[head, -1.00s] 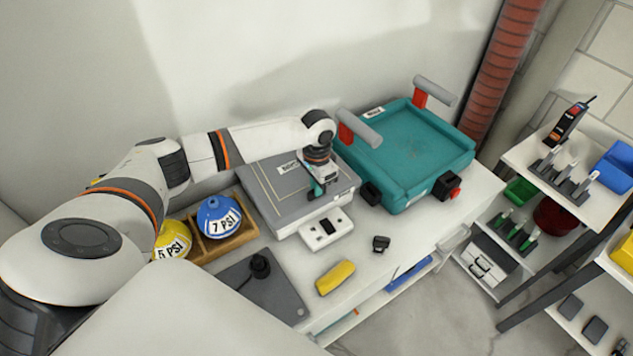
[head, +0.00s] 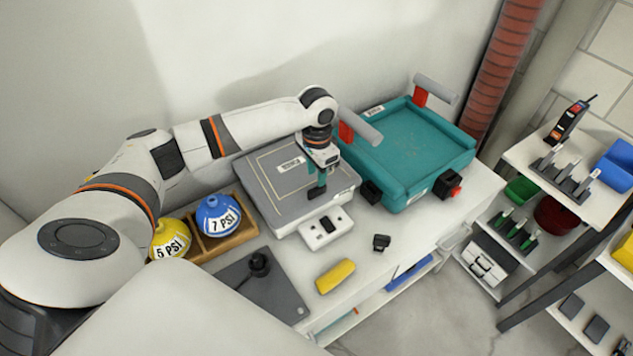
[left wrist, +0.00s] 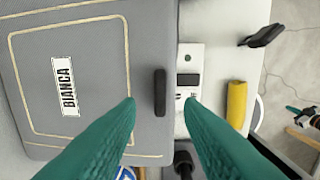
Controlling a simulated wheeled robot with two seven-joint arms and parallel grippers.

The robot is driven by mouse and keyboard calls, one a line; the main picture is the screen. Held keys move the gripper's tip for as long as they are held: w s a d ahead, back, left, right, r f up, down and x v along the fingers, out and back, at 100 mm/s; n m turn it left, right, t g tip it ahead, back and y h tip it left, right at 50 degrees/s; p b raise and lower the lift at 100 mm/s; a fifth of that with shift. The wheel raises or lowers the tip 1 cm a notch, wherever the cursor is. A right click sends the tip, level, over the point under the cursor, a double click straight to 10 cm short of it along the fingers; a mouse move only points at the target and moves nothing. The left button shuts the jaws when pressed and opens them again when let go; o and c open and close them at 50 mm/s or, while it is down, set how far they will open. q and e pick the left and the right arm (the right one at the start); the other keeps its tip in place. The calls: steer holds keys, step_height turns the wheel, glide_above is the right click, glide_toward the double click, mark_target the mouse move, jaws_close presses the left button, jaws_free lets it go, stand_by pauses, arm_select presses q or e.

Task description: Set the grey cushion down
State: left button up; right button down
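The grey cushion (head: 268,178) lies flat on the white bench, with a pale stitched border and a name label. In the left wrist view the cushion (left wrist: 98,75) fills the left side, its label reads BIANCA, and a dark handle (left wrist: 160,92) stands at its edge. My left gripper (head: 317,190) is above the cushion's right edge. Its green fingers (left wrist: 160,102) are spread apart in the left wrist view, with the handle showing free between them. My right gripper is not in view.
A teal padded tray (head: 410,150) with grey handles stands just right of the cushion. A white control box (head: 327,229), a yellow block (head: 335,276) and a dark plate (head: 262,285) are in front. Blue (head: 218,215) and yellow (head: 170,238) PSI domes sit in a wooden holder at left.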

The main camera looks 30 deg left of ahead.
arm_select(q)
step_height(320, 180, up, 8)
steer(key=shift+f+b, duration=0.15)
steer(key=shift+b, duration=0.3)
